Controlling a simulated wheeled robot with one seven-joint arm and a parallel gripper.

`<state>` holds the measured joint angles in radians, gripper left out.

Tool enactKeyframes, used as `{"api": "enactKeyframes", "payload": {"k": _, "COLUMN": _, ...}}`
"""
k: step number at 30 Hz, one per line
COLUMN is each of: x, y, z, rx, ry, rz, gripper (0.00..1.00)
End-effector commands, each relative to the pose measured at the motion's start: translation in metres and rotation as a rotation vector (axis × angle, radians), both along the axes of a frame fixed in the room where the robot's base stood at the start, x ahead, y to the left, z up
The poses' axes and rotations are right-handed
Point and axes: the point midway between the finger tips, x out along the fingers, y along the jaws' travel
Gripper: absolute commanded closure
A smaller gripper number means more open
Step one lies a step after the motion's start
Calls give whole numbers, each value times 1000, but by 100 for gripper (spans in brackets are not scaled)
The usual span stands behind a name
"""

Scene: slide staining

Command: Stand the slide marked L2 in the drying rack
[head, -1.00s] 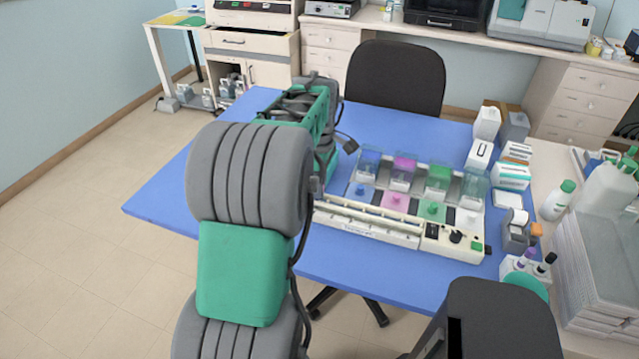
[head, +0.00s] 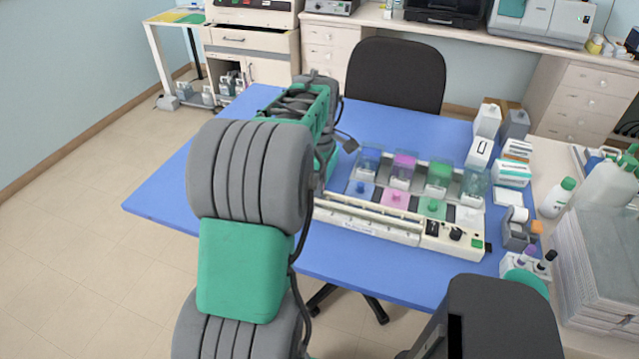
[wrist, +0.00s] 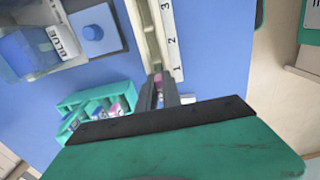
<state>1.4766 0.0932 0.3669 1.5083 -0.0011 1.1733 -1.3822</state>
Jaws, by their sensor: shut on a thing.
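In the wrist view my gripper (wrist: 158,90) is shut on a thin piece with a pink end (wrist: 158,79), which looks like a slide seen edge-on. No L2 mark is readable on it. The fingertips are close to the end of a long pale rail with a strip numbered 1, 2, 3 (wrist: 171,40); I cannot tell whether the piece touches it. A green rack (wrist: 66,104) with several pink- and blue-ended pieces is to the left of the fingers. I cannot tell whether it or the rail is the drying rack. In the head view my arm hides the gripper.
The staining station (head: 370,226) stands on the blue table (head: 165,205), with coloured dishes and clear boxes. A box marked BLUE (wrist: 50,47) is near my gripper's left. Small boxes (head: 512,172) and bottles line the right. The table's left part is clear.

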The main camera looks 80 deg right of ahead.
Motion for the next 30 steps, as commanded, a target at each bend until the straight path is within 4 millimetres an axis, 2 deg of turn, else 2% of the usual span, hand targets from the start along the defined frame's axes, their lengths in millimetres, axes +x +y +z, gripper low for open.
{"api": "enactKeyframes", "payload": {"k": 4, "x": 0, "y": 0, "z": -2, "rx": 0, "ry": 0, "rz": 0, "gripper": 100}}
{"api": "enactKeyframes", "payload": {"k": 5, "x": 0, "y": 0, "z": -2, "rx": 0, "ry": 0, "rz": 0, "gripper": 89}}
{"api": "enactKeyframes", "payload": {"k": 13, "x": 0, "y": 0, "z": -2, "rx": 0, "ry": 0, "rz": 0, "gripper": 67}}
{"api": "enactKeyframes", "payload": {"k": 20, "x": 0, "y": 0, "z": -2, "rx": 0, "ry": 0, "rz": 0, "gripper": 66}}
{"api": "enactKeyframes", "payload": {"k": 23, "x": 0, "y": -1, "z": 4, "rx": -2, "ry": 0, "rz": 0, "gripper": 66}}
{"api": "enactKeyframes", "payload": {"k": 30, "x": 0, "y": -1, "z": 51, "rx": -5, "ry": -1, "rz": 0, "gripper": 66}}
